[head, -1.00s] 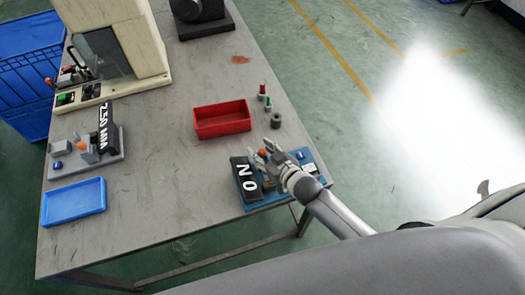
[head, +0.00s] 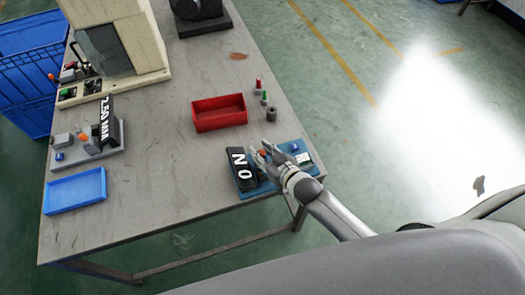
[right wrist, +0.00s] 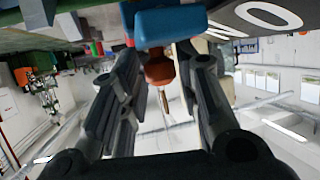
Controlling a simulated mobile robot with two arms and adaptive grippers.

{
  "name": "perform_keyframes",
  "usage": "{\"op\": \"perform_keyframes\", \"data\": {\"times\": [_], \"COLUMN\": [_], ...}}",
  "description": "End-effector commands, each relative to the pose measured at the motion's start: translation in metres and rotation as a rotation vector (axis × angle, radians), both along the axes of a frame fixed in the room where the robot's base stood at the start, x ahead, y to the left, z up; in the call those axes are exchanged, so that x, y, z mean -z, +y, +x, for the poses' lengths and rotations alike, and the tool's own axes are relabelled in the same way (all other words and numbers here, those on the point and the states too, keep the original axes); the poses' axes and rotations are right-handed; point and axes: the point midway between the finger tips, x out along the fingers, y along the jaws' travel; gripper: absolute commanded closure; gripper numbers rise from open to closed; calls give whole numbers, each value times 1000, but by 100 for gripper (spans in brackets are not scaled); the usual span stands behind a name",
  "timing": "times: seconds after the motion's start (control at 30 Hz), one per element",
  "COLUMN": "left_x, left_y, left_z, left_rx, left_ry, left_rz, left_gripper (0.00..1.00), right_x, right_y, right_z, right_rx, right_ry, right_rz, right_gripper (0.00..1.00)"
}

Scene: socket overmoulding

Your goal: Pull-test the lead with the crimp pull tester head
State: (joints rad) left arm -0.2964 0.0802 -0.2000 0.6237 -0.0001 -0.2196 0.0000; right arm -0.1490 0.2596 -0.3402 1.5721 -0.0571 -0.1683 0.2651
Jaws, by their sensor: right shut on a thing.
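The crimp pull tester head is a blue base (head: 252,193) with a black display (head: 241,168) reading "0 N", at the table's near right corner. My right gripper (head: 267,152) is over this base, just right of the display. In the right wrist view its fingers (right wrist: 160,72) are shut around an orange-red knob (right wrist: 158,70), with a blue block (right wrist: 170,25) just beyond. The knob also shows in the head view, partly covered by the fingers. I cannot make out the lead clearly. My left gripper is not in view.
A gauge (head: 90,143) reading "2.50 MM", a blue tray (head: 75,192) and a cream machine (head: 125,40) stand at left. The table's middle is clear.

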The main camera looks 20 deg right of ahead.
Motion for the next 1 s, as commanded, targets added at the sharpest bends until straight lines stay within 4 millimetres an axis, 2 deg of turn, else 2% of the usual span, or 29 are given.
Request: {"op": "perform_keyframes", "data": {"times": [0.13,0.27,0.3,0.4,0.5,0.6,0.73,0.87,1.0], "left_x": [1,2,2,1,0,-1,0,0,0], "left_y": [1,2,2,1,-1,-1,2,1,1], "left_z": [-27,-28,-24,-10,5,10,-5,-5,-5], "left_rx": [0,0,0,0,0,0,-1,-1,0], "left_ry": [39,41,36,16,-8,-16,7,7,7], "left_rz": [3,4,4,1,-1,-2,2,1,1], "left_gripper": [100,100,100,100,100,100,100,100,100], "right_x": [6,7,8,8,7,5,4,1,-7], "right_y": [4,4,4,4,3,2,1,0,-6], "right_z": [-6,-7,-7,-7,-6,-5,-5,-12,-29], "right_rx": [-7,-6,-6,-5,-4,-4,-3,-3,-3], "right_ry": [15,19,20,19,16,14,10,9,10], "right_rz": [0,0,0,0,0,0,-1,0,-1], "right_gripper": [100,100,68,56,56,56,56,56,56]}}
